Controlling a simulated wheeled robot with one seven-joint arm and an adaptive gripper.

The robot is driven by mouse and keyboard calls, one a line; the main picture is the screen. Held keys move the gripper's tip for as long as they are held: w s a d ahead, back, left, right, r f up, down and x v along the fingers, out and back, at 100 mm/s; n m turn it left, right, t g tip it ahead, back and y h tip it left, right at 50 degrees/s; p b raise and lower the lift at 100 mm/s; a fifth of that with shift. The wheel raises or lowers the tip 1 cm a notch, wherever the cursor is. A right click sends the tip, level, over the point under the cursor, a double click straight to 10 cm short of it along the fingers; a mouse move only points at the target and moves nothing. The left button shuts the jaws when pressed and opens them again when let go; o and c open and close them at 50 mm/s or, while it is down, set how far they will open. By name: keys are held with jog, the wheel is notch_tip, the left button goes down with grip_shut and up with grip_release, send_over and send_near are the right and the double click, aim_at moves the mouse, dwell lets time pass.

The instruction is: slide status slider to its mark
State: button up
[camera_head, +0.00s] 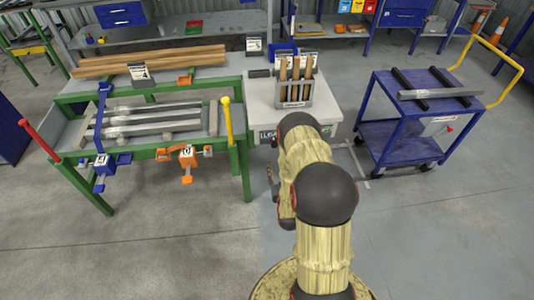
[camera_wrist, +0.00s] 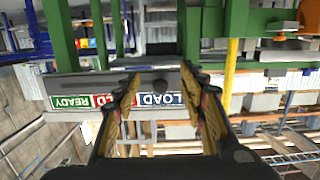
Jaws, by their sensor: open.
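The status board shows upside down in the wrist view, with a green READY panel (camera_wrist: 72,102), a partly covered red panel and a blue LOAD panel (camera_wrist: 160,99). A grey rail (camera_wrist: 85,82) runs along the board above the panels. A small dark knob-like spot (camera_wrist: 160,85) lies on it, near the LOAD panel; I cannot tell for sure that it is the slider. My gripper (camera_wrist: 160,76) is open, its fingers either side of this spot, with nothing between them gripped. In the head view the board (camera_head: 268,135) is on the white table's front, partly hidden by my arm.
A green-framed table (camera_head: 240,140) with metal bars and clamps stands left of the white table (camera_head: 262,92). A rack (camera_head: 294,104) of wooden handles stands on the white table. A blue cart (camera_head: 388,152) is at the right. The floor in front is clear.

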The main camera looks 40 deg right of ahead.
aim_at(274, 146)
jog(key=shift+t+h, duration=0.5)
jog(key=shift+t, duration=0.1)
jog(key=w+d+r, duration=0.1)
jog(key=w, duration=0.1)
jog(key=w+d+r+b, duration=0.1)
jog(key=w+d, duration=0.1)
jog(key=w+d+r, duration=0.1)
jog(key=w, duration=0.1)
jog(key=shift+w+d+r+b, duration=0.15)
jog(key=shift+w+r+b, duration=0.2)
jog(key=shift+w, duration=0.05)
grip_shut()
dwell(0.3)
